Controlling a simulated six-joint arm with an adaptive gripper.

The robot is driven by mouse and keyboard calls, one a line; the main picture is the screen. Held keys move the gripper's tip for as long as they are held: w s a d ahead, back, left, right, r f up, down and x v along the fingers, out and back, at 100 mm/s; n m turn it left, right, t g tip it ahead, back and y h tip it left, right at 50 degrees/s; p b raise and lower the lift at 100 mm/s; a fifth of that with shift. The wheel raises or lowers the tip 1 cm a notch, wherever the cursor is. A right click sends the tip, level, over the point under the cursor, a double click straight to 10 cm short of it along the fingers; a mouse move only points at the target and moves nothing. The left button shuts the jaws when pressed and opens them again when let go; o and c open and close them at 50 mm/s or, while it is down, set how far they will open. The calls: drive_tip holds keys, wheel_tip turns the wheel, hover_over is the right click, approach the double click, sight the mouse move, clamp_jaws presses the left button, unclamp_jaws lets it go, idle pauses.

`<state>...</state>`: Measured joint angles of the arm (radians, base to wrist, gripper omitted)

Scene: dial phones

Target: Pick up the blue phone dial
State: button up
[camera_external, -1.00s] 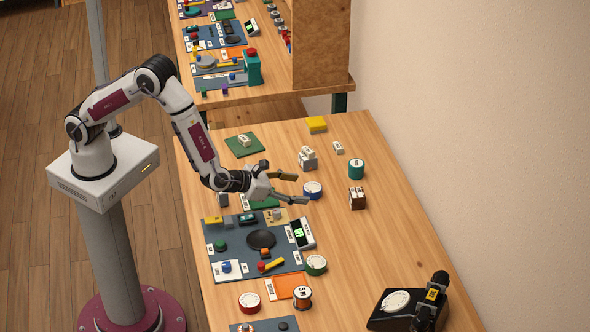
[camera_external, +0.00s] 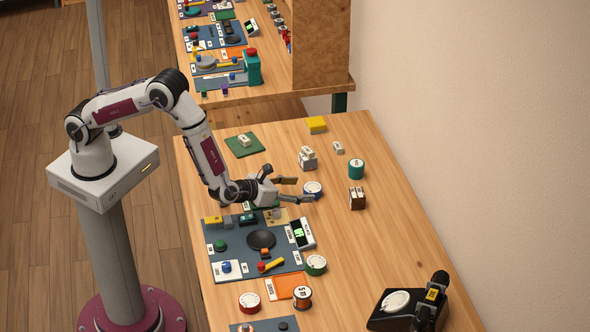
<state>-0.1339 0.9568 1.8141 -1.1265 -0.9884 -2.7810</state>
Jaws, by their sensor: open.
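The blue phone dial (camera_external: 312,187) is a short blue cylinder with a white top face, standing on the wooden table right of the middle of the arm's reach. My gripper (camera_external: 300,190) is open, low over the table and pointing right. Its fingertips are at the left side of the blue dial, one finger behind and one in front. I cannot tell whether either finger touches the dial.
Green (camera_external: 316,264), red (camera_external: 249,301) and teal (camera_external: 356,169) dials stand elsewhere. A blue-grey board (camera_external: 236,262) with switches lies in front. A white block stack (camera_external: 307,158) is behind the blue dial. A black phone (camera_external: 408,308) stands front right. The right table strip is clear.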

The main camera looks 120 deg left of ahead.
sight(310, 188)
drive_tip(key=shift+w+a+f, duration=0.15)
drive_tip(key=shift+a, duration=0.2)
drive_tip(key=shift+s+x, duration=0.15)
drive_tip(key=shift+x, duration=0.8)
drive_tip(key=shift+s+x, duration=0.2)
drive_tip(key=shift+x, duration=1.65)
drive_tip(key=c, duration=1.3)
